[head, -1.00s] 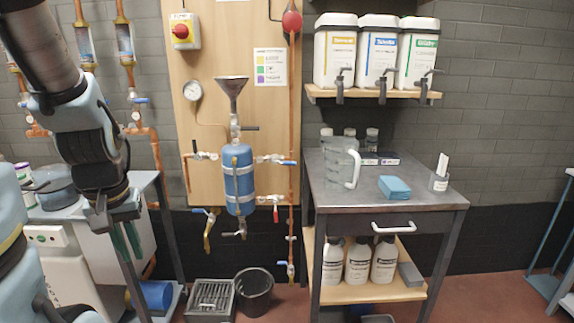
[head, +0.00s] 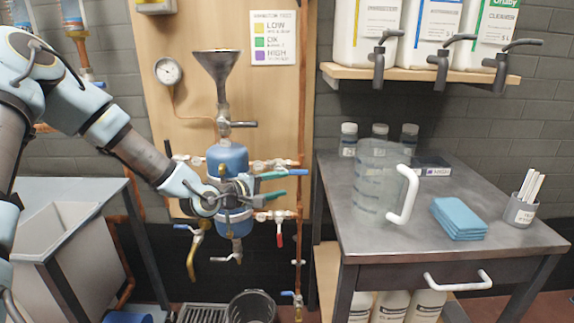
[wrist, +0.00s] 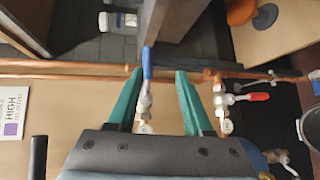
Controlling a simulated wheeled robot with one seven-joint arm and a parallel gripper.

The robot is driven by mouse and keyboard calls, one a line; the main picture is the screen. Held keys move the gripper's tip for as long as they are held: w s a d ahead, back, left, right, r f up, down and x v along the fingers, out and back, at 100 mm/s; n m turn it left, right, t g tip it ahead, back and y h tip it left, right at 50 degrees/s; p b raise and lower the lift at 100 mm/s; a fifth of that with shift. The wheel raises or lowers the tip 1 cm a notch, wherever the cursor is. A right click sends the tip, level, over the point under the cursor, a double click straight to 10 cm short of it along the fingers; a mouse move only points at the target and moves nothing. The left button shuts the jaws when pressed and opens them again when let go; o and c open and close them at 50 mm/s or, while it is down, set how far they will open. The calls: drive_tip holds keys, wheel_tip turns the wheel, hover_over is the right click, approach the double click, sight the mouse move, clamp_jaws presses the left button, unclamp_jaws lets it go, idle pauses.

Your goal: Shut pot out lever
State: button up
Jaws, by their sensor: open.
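The blue pot (head: 228,160) hangs on the wooden board, partly hidden by my gripper (head: 277,185). My gripper also shows in the wrist view (wrist: 158,78), open, with green fingers pointing toward the copper pipe. A valve with a blue lever (wrist: 148,63) stands between the fingers, nearer the left one; I cannot tell whether they touch. A second valve with a red lever (wrist: 248,97) is outside the right finger. In the head view the red lever (head: 279,238) hangs down below my gripper. Round tags on the valves are too small to read, so I cannot tell which is pot out.
A vertical copper pipe (head: 300,130) runs just right of the pot. A funnel (head: 219,66) stands above it. A metal table (head: 420,220) with a clear jug (head: 378,185) is to the right. A black bucket (head: 250,307) stands on the floor below.

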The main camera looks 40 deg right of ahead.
sight(307, 171)
drive_tip(key=r+p+x, duration=0.2)
drive_tip(key=x, duration=1)
drive_tip(key=shift+w+d+n+h, duration=0.2)
drive_tip(key=shift+w+n+h, duration=0.1)
drive_tip(key=shift+n+h, duration=0.1)
drive_tip(key=shift+c, duration=0.3)
clamp_jaws()
idle(0.5)
